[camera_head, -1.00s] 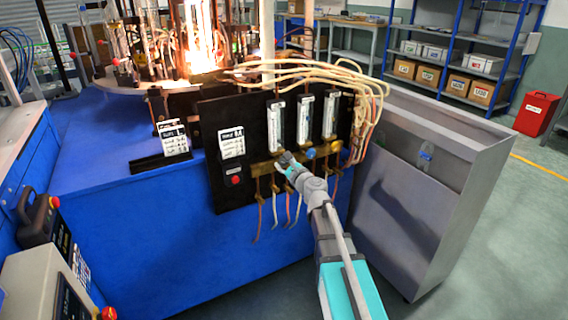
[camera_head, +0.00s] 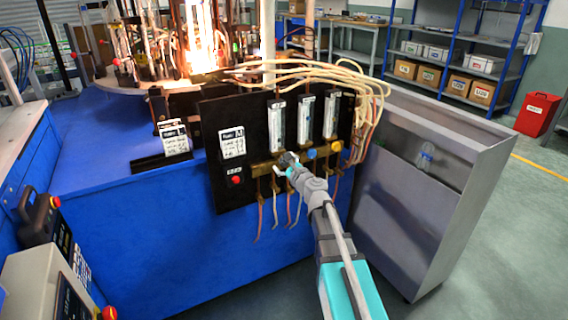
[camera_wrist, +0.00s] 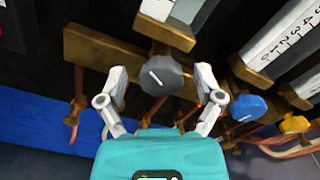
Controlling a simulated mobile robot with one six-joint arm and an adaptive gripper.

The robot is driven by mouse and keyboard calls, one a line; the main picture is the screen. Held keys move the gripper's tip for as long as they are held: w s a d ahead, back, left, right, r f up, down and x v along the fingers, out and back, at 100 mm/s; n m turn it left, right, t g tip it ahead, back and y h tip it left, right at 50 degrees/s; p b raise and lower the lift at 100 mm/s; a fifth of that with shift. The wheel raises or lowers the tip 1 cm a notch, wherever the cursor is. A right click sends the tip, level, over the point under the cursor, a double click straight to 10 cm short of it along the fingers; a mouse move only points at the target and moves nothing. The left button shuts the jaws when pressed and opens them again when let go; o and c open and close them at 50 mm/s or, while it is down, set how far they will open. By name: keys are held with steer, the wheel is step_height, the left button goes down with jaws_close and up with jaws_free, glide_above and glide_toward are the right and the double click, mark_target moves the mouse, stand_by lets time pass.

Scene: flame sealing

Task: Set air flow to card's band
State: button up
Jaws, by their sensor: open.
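Three flowmeter tubes stand on a black panel (camera_head: 222,185) in the head view: left tube (camera_head: 277,124), middle tube (camera_head: 305,118) and right tube (camera_head: 330,115). A white card (camera_head: 232,142) with print too small to read is on the panel's left. In the wrist view a grey knob (camera_wrist: 166,75) with a white pointer line sits between my gripper's spread fingers (camera_wrist: 161,84). My gripper (camera_head: 284,164) is open at the left tube's base in the head view. A blue knob (camera_wrist: 248,107) and a yellow knob (camera_wrist: 294,124) are to the right. Contact with the grey knob cannot be told.
A brass manifold (camera_head: 262,171) runs under the tubes, with thin hoses hanging below. Pale hoses (camera_head: 310,72) arch over the panel. A grey cabinet (camera_head: 440,190) stands close on the right. A bright flame (camera_head: 203,40) burns behind.

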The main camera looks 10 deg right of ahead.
steer(key=v, duration=1.2)
steer(key=shift+w, duration=0.15)
stand_by(0.4)
